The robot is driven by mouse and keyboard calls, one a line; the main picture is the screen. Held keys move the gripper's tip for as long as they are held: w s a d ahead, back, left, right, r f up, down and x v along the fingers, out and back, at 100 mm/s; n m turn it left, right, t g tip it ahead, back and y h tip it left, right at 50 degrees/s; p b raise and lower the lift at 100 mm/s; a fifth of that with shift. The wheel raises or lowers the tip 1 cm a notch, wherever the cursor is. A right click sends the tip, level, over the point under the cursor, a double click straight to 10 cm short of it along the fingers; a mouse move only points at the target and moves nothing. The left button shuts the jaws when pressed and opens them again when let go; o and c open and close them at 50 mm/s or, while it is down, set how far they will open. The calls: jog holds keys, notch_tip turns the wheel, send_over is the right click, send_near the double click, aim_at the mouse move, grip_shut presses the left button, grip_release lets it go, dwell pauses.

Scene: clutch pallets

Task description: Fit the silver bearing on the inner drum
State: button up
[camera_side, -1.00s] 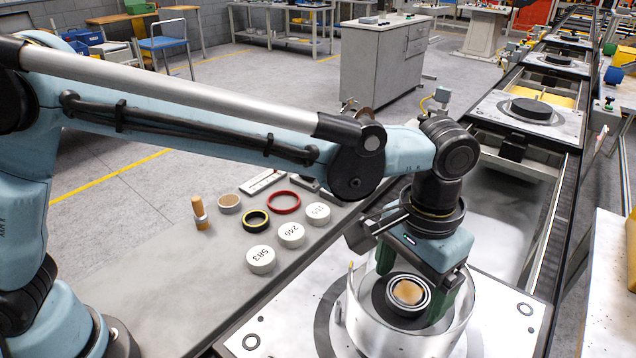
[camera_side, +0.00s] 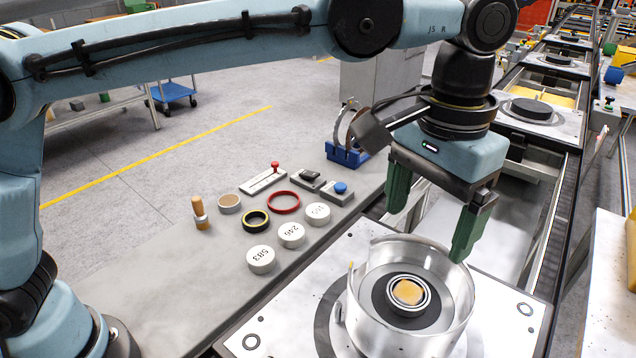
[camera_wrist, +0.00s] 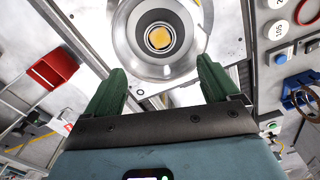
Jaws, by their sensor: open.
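The silver bearing (camera_side: 424,296) sits low in the middle of the drum, around an orange-topped centre. It also shows in the wrist view (camera_wrist: 148,39) as a bright ring. The inner drum looks like the dark round part (camera_side: 383,300) around and under the bearing. A clear-silver outer drum wall (camera_side: 360,322) surrounds both. My gripper (camera_side: 428,218) is open and empty, above the rim at the back of the drum. Its two green fingers are apart from the bearing. In the wrist view my gripper (camera_wrist: 160,85) has the drum beyond its fingertips. I cannot tell whether the bearing is fully seated.
The pallet plate (camera_side: 285,318) carries the drum. On the grey bench to the left are white numbered discs (camera_side: 291,235), a red ring (camera_side: 283,202), a black-yellow ring (camera_side: 255,221), a wooden-handled tool (camera_side: 200,213) and a blue stand (camera_side: 346,154). Conveyor rails run at the right.

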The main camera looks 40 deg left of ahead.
jog(key=w+a+n+t+h, duration=0.1)
jog(key=a+n+t, duration=0.15)
jog(key=a, duration=1.35)
jog(key=s+a+f+t, duration=0.2)
jog(key=s+a+f, duration=0.1)
jog(key=a, duration=0.4)
jog(key=s+a+f+t+y, duration=0.1)
jog(key=s+a+f+t, duration=0.1)
jog(key=s+a+f, duration=0.2)
jog(key=a+f+n, duration=0.1)
jog(key=a+f, duration=0.1)
jog(key=a, duration=0.2)
jog(key=shift+t, duration=0.35)
jog(key=shift+r, duration=0.1)
